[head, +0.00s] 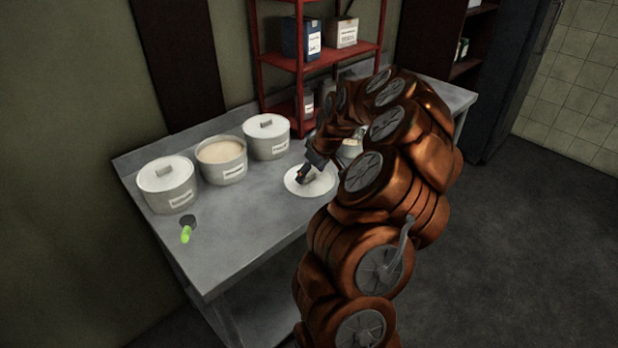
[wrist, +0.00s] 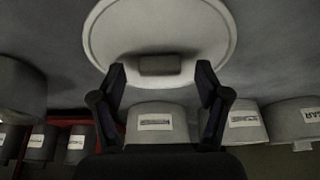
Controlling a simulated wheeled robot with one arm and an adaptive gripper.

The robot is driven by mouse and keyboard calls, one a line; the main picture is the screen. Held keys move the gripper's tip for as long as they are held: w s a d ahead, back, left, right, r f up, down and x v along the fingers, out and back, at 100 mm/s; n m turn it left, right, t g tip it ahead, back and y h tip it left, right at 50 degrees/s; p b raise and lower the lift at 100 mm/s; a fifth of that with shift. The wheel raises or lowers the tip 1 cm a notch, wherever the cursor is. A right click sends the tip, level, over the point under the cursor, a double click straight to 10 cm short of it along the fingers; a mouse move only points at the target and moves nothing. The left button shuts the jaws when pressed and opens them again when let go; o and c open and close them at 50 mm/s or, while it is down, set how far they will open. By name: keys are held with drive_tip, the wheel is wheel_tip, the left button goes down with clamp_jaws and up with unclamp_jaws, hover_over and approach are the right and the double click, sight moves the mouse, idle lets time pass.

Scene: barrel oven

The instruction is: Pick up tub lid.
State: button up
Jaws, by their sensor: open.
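The tub lid (head: 296,184) is a round pale disc lying flat on the metal table, in front of the row of tubs. In the wrist view the lid (wrist: 115,35) fills the upper middle, with its block-shaped handle (wrist: 160,65) facing the camera. My gripper (head: 304,173) is over the lid, close to its handle. In the wrist view my gripper (wrist: 160,76) is open, with one finger on each side of the handle and a gap to it on both sides. My gripper hides part of the lid in the head view.
An open tub (head: 222,172) of pale contents stands between two lidded tubs (head: 167,190) (head: 267,142) behind the lid. A red shelf (head: 318,62) stands at the back. Bare table (head: 235,240) lies left of the lid.

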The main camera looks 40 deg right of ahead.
drive_tip(key=shift+w+f, duration=0.1)
drive_tip(key=shift+f, duration=0.2)
drive_tip(key=shift+c, duration=0.3)
drive_tip(key=c, duration=1)
drive_tip(key=shift+r, duration=0.15)
drive_tip(key=shift+c, duration=0.2)
